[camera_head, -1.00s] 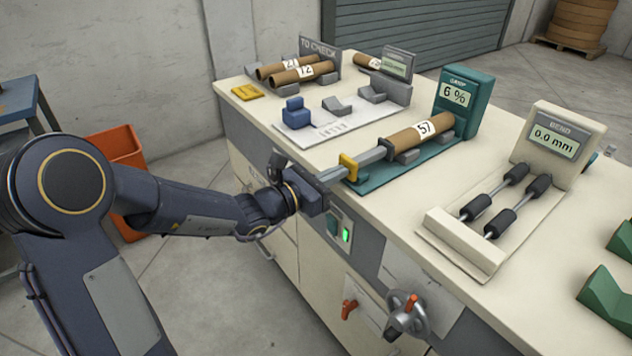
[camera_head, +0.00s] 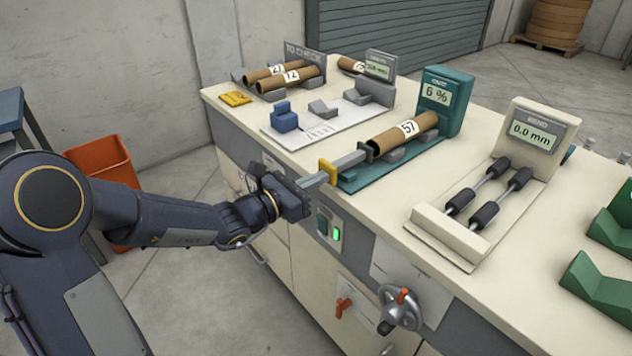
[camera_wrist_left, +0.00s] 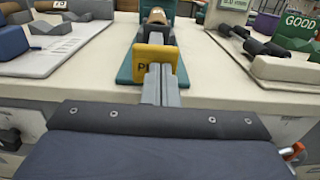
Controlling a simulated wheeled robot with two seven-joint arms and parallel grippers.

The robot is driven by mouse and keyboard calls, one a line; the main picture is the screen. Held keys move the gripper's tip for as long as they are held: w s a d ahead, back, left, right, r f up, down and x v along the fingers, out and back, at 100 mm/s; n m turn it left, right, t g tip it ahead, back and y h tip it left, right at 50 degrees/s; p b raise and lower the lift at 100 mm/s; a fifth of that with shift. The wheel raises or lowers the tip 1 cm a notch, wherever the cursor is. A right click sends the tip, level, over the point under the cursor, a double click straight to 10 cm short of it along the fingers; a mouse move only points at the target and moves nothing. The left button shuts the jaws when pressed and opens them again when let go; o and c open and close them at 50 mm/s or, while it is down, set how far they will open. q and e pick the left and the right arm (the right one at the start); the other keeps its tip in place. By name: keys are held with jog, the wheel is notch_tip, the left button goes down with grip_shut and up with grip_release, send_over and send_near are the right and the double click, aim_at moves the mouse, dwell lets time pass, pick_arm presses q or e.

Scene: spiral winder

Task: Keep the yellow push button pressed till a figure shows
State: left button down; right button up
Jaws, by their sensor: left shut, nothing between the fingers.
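The yellow push button (camera_head: 328,171) is an upright yellow block at the near end of a teal gauge (camera_head: 444,100) whose display reads 6 %. A brown tube marked 57 (camera_head: 393,139) lies in the gauge beyond a grey pusher (camera_head: 350,160). My left gripper (camera_head: 318,178) is shut and empty, its fingertips at the button's near face. In the left wrist view the shut fingers (camera_wrist_left: 160,88) overlap the lower front of the yellow button (camera_wrist_left: 154,58), hiding part of its lettering. Contact looks likely, but I cannot tell how deep the button sits. My right gripper is out of view.
Tubes lie by the TO CHECK sign (camera_head: 305,58) at the back left. A handwheel (camera_head: 400,308) and a green-lit switch (camera_head: 337,233) are on the bench front.

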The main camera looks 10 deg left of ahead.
pick_arm(q)
jog(key=v, duration=1.1)
jog(key=shift+a, duration=0.25)
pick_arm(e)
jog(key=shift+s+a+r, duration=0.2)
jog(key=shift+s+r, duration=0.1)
pick_arm(q)
jog(key=shift+s, duration=0.15)
jog(key=s+d+m+g, duration=0.4)
jog(key=s+m, duration=0.4)
jog(key=s+d+m+g, duration=0.3)
jog(key=s+m+g, duration=0.1)
jog(key=s+m, duration=0.45)
jog(key=s+a+f+m+y, duration=0.5)
jog(key=s+a+m+y, duration=0.2)
jog(key=m, duration=0.3)
notch_tip(320, 180, up, 15)
jog(key=p, duration=1.5)
jog(key=shift+a+y, duration=0.3)
jog(key=shift+a, duration=0.15)
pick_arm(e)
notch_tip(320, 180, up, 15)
